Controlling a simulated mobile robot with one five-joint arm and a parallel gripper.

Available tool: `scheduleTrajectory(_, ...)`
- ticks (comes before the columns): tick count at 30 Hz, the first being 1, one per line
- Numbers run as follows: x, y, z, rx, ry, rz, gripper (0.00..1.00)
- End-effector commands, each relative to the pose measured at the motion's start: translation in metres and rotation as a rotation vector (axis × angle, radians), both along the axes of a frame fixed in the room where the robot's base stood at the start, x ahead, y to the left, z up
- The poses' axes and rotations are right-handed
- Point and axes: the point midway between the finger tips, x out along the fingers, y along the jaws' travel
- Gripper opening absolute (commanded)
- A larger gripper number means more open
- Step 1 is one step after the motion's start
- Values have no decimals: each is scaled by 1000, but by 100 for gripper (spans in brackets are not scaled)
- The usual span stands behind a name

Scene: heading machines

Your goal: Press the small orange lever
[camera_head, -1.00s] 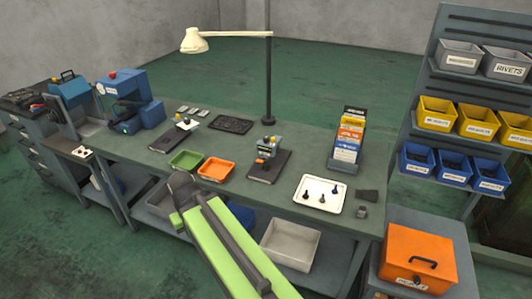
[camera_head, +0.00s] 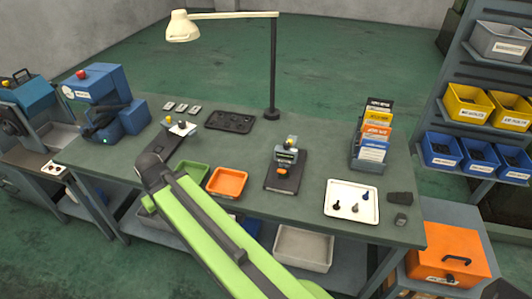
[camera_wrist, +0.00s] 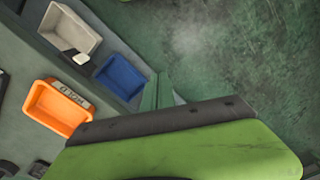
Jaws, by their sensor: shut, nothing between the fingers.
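The small orange lever (camera_head: 282,171) sits low on the front of a small grey device (camera_head: 286,155) with a yellow knob on top. The device stands on a dark base plate (camera_head: 284,184) near the middle of the bench. My gripper (camera_wrist: 160,90) appears in the wrist view as two slim green fingers close together, shut and empty. It points down past the bench front toward the lower shelf and floor, apart from the lever. In the head view my folded arm lies left of the device, and the fingers cannot be made out. The wrist view does not show the lever.
An orange tray (camera_head: 228,194) and a green tray (camera_head: 192,175) lie left of the device. A white tray (camera_head: 340,210) with small parts and a card rack (camera_head: 372,140) stand to its right. A lamp (camera_head: 272,70) rises behind. The bench between device and white tray is clear.

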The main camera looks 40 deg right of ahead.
Motion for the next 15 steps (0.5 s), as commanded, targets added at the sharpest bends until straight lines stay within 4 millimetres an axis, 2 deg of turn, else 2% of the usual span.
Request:
scheduleTrajectory(8,0,0,0,0,0,0,0)
scheduleTrajectory(11,2,-8,6,5,2,6,0)
scheduleTrajectory(12,4,-18,12,12,5,15,0)
scheduleTrajectory(14,7,-52,27,29,9,32,0)
scheduleTrajectory(15,9,-77,39,47,11,57,0)
